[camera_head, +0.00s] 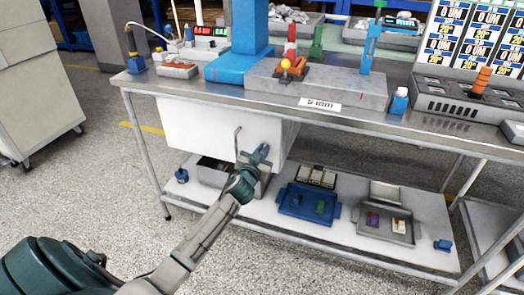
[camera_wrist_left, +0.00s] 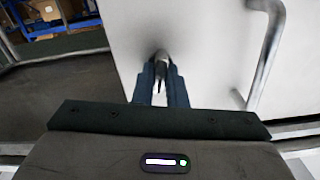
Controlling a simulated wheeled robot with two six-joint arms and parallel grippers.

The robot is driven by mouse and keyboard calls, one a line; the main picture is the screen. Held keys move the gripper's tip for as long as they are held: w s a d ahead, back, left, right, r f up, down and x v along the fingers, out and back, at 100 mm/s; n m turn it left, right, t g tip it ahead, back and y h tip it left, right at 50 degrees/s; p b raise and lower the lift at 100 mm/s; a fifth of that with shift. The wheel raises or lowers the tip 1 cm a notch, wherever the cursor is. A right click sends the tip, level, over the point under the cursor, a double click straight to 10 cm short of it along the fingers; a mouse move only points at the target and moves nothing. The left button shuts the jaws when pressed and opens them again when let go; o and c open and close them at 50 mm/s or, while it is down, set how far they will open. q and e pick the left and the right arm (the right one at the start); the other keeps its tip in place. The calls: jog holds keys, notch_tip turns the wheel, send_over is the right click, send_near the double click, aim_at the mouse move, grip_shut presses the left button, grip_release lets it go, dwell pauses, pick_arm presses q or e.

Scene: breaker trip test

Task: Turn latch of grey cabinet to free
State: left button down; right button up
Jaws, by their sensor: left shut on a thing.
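The grey cabinet (camera_head: 200,125) hangs under the workbench top, with its pale front facing me. Its front fills much of the left wrist view (camera_wrist_left: 205,35). A bent metal bar handle (camera_head: 237,142) stands on that front, just left of my gripper in the head view; it is at the right in the left wrist view (camera_wrist_left: 268,50). My left gripper (camera_head: 262,151) is at the cabinet front, its fingers (camera_wrist_left: 160,72) closed around the small latch (camera_wrist_left: 160,58). The fingers hide most of the latch, so its exact angle cannot be told. My right gripper is out of view.
The steel workbench (camera_head: 260,105) carries a blue press stand (camera_head: 248,30) and a grey block. Below, a shelf holds a blue tray (camera_head: 308,204) and a grey tray (camera_head: 386,224). A bench leg (camera_head: 146,155) stands left of the cabinet. Open floor lies in front.

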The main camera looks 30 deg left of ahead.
pick_arm(q)
jog(key=m+p, duration=0.1)
jog(key=m, duration=0.2)
jog(key=shift+d+m, duration=0.1)
jog(key=shift+m, duration=0.2)
jog(key=shift+d+f+m+p, duration=0.1)
jog(key=shift+m+p, duration=0.8)
jog(key=shift+m, duration=2.05)
jog(key=shift+f+m+p, duration=0.1)
jog(key=shift+m+p, duration=0.8)
jog(key=shift+m, duration=2.05)
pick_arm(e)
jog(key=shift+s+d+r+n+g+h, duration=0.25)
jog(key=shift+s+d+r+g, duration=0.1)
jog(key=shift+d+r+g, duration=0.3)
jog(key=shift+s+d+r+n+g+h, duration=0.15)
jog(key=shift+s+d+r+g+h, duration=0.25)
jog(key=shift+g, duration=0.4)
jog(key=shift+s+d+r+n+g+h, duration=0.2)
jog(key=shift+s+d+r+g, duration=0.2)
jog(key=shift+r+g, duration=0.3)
pick_arm(q)
jog(key=c, duration=1.5)
grip_release()
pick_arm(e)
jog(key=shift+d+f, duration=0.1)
pick_arm(q)
jog(key=shift+o, duration=0.2)
